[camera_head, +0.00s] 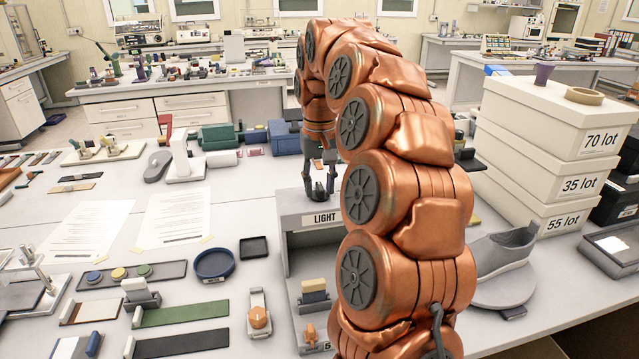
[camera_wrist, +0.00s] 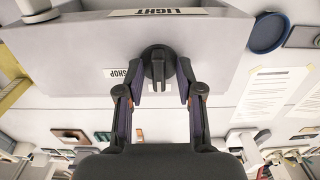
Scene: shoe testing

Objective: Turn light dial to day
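The light dial (camera_wrist: 157,62) is a dark round knob with a raised ridge, on top of a grey box (camera_wrist: 70,50) labelled LIGHT. The wrist view shows the box upside down, with a SHOP label (camera_wrist: 117,73) left of the dial. The ridge runs roughly up and down in that picture. No day label is readable; one may be hidden by a finger. My gripper (camera_wrist: 160,78) is open, one finger on each side of the dial, with gaps visible.
Stacked white boxes (camera_head: 545,150) stand at the right, near a grey shoe (camera_head: 503,250). A blue round dish (camera_head: 214,263), printed sheets (camera_head: 180,216) and several small test pieces lie left of the light box. My copper arm hides part of the box.

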